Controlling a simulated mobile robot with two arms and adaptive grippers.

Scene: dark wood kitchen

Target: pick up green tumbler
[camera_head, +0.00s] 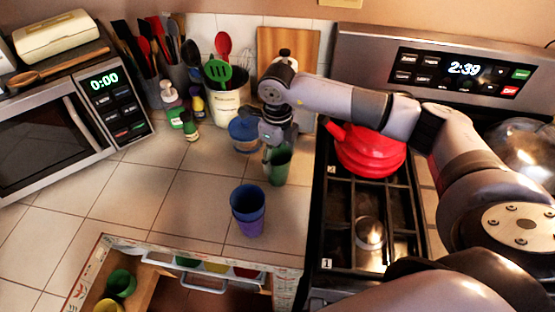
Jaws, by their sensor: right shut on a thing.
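The green tumbler (279,168) is upright at the right end of the tiled counter, close to the stove's edge. My right gripper (272,153) reaches down over it from above and is shut on its rim. The gripper's wrist hides part of the tumbler's top. I cannot tell whether the tumbler's base touches the counter. My left gripper is not in view.
A blue-purple tumbler (248,212) stands in front, and a blue cup (243,134) stands behind left. A red kettle (366,150) sits on the stove (345,215) at right. An open drawer (150,285) holds coloured cups. The counter's left middle is clear.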

